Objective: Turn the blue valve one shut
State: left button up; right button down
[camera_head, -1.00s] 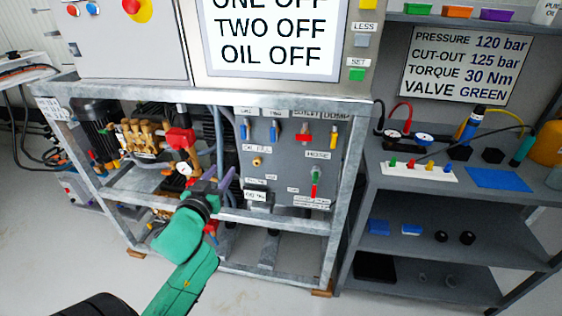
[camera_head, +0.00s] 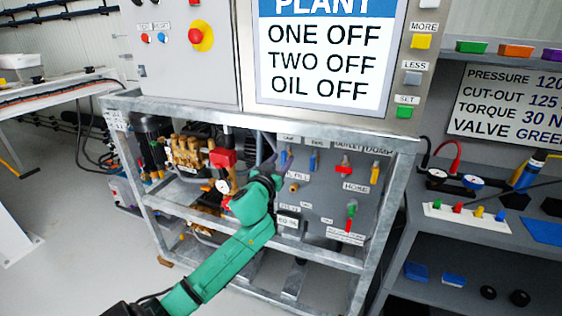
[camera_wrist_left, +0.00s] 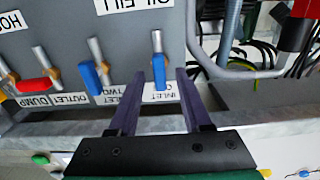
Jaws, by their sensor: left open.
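Blue valve one, marked "INLET ONE", is the left blue lever (camera_head: 283,158) on the grey panel in the head view. In the left wrist view, which is upside down, its blue handle (camera_wrist_left: 158,66) lies between the fingertips of my left gripper (camera_wrist_left: 160,74). The two dark purple fingers are open, with a gap on both sides of the handle. In the head view my green left arm reaches to the panel and its wrist hides part of the gripper. The second blue lever (camera_head: 313,161), marked "TWO", is beside it. My right gripper is not in view.
A red-handled outlet valve (camera_head: 344,170) and a yellow dump valve (camera_head: 375,173) are further right on the panel. A galvanised frame rail (camera_head: 270,117) runs above. Brass pump parts (camera_head: 188,154) and a pressure gauge (camera_head: 223,186) are left. Shelves stand right.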

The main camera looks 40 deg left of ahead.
pick_arm(q)
grip_shut()
jog(key=m+p, duration=0.1)
jog(key=m, duration=0.2)
jog(key=shift+d+m, duration=0.1)
jog(key=shift+m, duration=0.2)
jog(key=m+p, duration=0.1)
jog(key=m, duration=0.4)
jog(key=shift+d+p, duration=0.1)
jog(key=shift+p, duration=0.3)
jog(key=m, duration=0.5)
jog(key=shift+f+p, duration=0.15)
jog(key=shift+p, duration=0.2)
jog(key=shift+f+m, duration=0.15)
jog(key=shift+m, duration=2.05)
